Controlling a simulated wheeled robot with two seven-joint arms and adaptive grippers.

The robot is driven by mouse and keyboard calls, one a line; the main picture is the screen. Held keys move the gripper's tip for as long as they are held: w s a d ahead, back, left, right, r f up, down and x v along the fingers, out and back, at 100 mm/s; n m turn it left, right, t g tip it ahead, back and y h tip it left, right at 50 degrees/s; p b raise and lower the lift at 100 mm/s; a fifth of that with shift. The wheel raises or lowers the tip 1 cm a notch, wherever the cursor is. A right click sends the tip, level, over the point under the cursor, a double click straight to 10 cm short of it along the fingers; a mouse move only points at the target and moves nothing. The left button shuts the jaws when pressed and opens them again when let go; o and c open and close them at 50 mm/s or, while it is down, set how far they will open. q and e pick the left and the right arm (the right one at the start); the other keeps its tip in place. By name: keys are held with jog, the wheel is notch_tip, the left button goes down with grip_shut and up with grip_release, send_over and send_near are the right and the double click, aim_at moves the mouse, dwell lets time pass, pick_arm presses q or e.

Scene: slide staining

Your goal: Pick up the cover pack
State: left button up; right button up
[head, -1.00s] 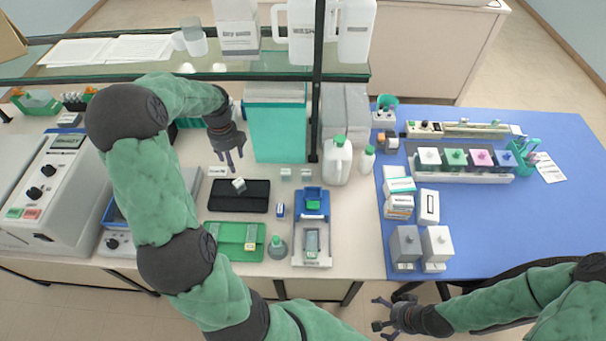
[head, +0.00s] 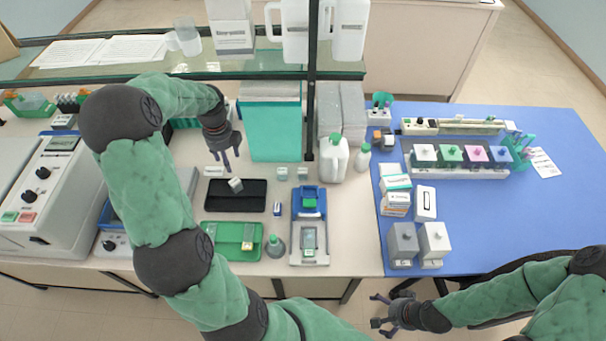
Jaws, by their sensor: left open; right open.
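A small pale box with a dark top (head: 236,185), which looks like the cover pack, sits tilted at the back edge of the black tray (head: 220,202). Its label is too small to read. My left gripper (head: 231,161) points down just above and behind this box, with its fingers apart and nothing between them. I cannot tell whether a fingertip touches the box. My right gripper (head: 377,311) is open and empty in front of the table's front edge, low in the view.
Small pale blocks (head: 282,174) stand right of the black tray. A green slide tray (head: 222,234), a small bottle (head: 274,247) and a blue-and-grey device (head: 309,255) are in front. A teal bin (head: 272,145) and the shelf post (head: 311,90) stand behind.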

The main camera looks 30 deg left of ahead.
pick_arm(q)
jog(key=shift+o, duration=0.9)
jog(key=n+t+y, duration=0.1)
jog(key=n, duration=2.8)
send_near(303, 171)
notch_tip(303, 171, down, 4)
jog(key=shift+a+r, duration=0.1)
jog(key=shift+w+a+f, duration=0.15)
jog(key=shift+f, duration=0.75)
jog(key=shift+w+a+f, duration=0.15)
jog(key=shift+f, duration=0.75)
jog(key=shift+w+a+f, duration=0.2)
jog(key=shift+f, duration=0.7)
jog(key=c, duration=1.3)
